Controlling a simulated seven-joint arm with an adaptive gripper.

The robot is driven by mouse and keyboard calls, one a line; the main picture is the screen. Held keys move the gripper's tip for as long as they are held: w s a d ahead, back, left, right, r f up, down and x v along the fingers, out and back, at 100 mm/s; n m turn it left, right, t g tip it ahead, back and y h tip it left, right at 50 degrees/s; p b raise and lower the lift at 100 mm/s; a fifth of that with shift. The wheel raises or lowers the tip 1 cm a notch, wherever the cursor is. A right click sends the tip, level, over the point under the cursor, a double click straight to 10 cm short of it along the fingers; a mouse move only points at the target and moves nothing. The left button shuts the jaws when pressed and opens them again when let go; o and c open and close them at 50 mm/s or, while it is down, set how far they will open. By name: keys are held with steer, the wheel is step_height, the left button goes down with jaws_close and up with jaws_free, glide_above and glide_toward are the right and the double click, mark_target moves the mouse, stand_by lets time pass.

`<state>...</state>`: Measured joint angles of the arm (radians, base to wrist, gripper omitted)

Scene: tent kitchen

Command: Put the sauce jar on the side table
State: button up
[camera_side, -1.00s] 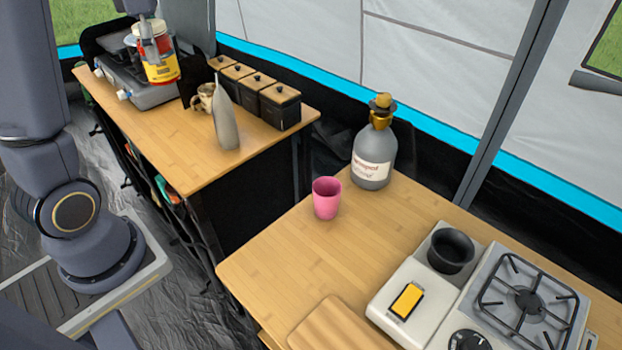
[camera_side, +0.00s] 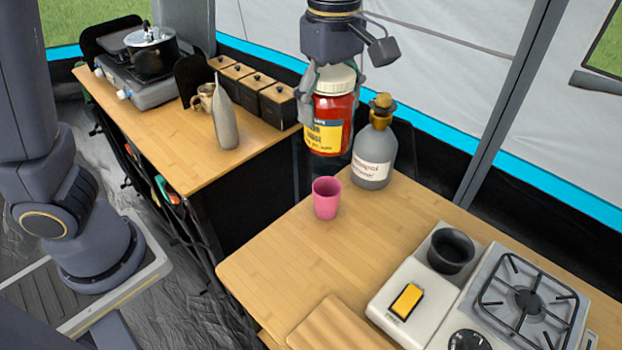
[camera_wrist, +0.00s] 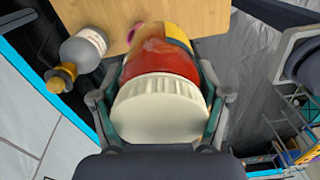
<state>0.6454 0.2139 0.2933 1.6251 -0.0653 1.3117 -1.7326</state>
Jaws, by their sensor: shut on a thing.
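The sauce jar (camera_side: 329,125) is red with a yellow label and a white lid. My gripper (camera_side: 331,98) is shut on it from above and holds it upright in the air, beside the grey bottle near the gap between two wooden-topped tables. In the wrist view the jar (camera_wrist: 165,62) sits between the fingers, with its white lid towards the camera. The near right table (camera_side: 275,262) and the far left table (camera_side: 170,140) both show; I cannot tell which one is called the side table.
A grey corked bottle (camera_side: 374,150) and a pink cup (camera_side: 326,198) stand on the right table, with bare wood to the cup's left and front. A stove unit (camera_side: 400,300) fills its right side. The left table holds a pot (camera_side: 151,52), canisters (camera_side: 277,103) and a grey vase (camera_side: 225,118).

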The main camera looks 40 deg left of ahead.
mark_target(336, 154)
steer(key=d, duration=0.1)
steer(key=s+d+f+m, duration=0.1)
steer(key=d, duration=0.1)
steer(key=shift+s, duration=0.15)
step_height(336, 154, down, 15)
steer(key=shift+w+d+f, duration=0.85)
steer(key=shift+w+f, duration=1.35)
steer(key=shift+w+d+f, duration=0.8)
steer(key=shift+w+f, duration=1.4)
steer(key=shift+w+d+f, duration=0.85)
steer(key=shift+w+f, duration=1.35)
steer(key=shift+f, duration=0.1)
steer(key=o, duration=1.8)
steer(key=shift+f, duration=0.1)
steer(key=shift+c, duration=0.2)
